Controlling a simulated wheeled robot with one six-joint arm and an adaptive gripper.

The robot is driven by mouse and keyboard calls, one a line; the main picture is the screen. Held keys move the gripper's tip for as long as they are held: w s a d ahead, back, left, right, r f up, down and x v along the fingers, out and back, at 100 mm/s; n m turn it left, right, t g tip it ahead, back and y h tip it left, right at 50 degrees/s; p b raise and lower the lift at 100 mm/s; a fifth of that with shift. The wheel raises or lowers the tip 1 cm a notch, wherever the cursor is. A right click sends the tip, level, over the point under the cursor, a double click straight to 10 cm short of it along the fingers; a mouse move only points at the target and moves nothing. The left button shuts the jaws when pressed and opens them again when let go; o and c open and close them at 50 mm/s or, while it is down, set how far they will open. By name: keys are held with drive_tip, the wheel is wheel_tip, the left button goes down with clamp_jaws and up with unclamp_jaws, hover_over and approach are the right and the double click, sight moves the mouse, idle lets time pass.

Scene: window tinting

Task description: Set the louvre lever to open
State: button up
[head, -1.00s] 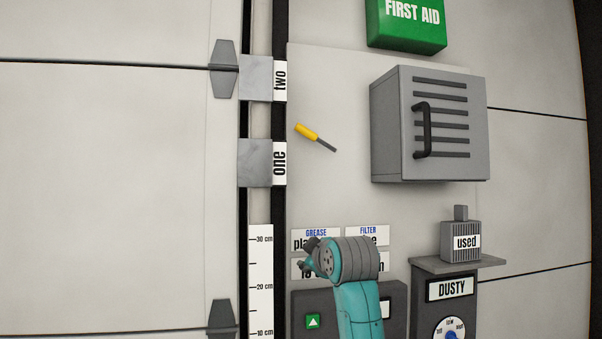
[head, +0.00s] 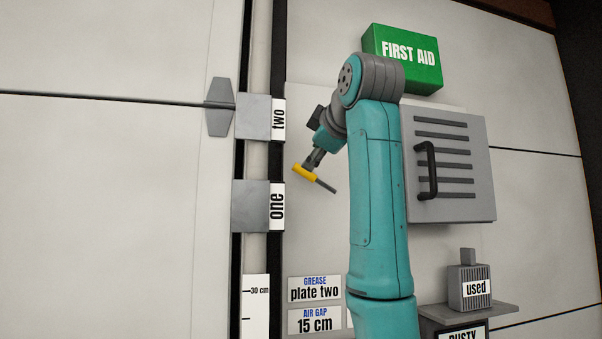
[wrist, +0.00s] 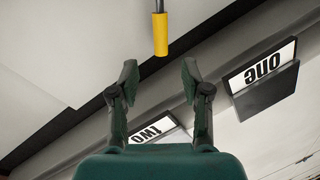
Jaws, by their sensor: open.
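The louvre lever (head: 304,173) is on the pale wall panel in the head view. It has a yellow grip at its upper left and a grey shaft slanting down to the right. My gripper (head: 311,160) is right by the yellow grip, partly hidden by my own arm. In the wrist view my gripper (wrist: 160,74) is open, its two fingers spread and empty. The yellow grip of the lever (wrist: 160,34) hangs just beyond the fingertips, centred on the gap and not between them.
Plates labelled two (head: 253,117) and one (head: 251,206) stick out left of the lever. A louvred grey box (head: 464,165) with a black handle is to the right, under a green first aid box (head: 403,58). A used filter (head: 468,287) sits on a shelf at lower right.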

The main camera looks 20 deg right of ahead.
sight(303, 169)
drive_tip(key=x, duration=1)
drive_tip(key=shift+w, duration=0.1)
clamp_jaws()
